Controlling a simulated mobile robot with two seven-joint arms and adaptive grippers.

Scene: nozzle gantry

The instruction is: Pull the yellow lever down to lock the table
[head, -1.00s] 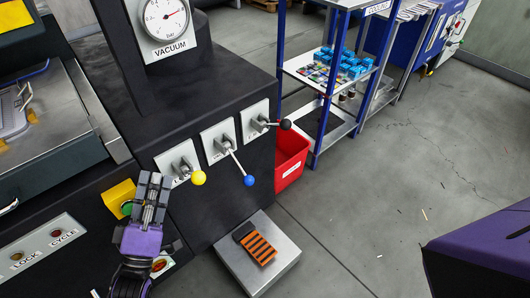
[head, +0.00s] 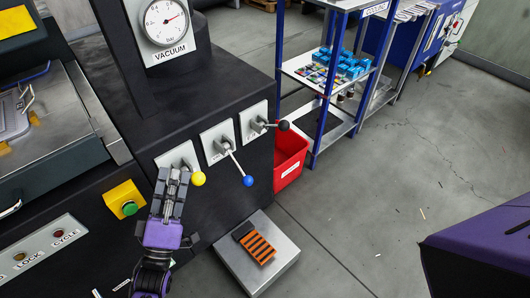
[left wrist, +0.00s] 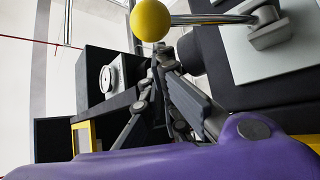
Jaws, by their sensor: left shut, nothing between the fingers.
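The yellow lever has a yellow ball knob (head: 198,179) on a metal rod that sticks out from a white plate (head: 177,157) on the black machine. In the left wrist view the yellow knob (left wrist: 150,20) is at the top, with its rod running right to the plate. My left gripper (head: 173,176) is shut and empty, just left of the knob in the head view. Its fingers cover part of the plate and rod. In the left wrist view the fingers (left wrist: 160,58) end below the knob; I cannot tell whether they touch it.
A blue-knobbed lever (head: 248,181) and a black-knobbed lever (head: 283,126) stand to the right. A yellow box with a green button (head: 129,208) is left of the gripper. A grey platform (head: 284,268) holds an orange-and-black striped object (head: 259,248). A red bin (head: 289,160) stands behind.

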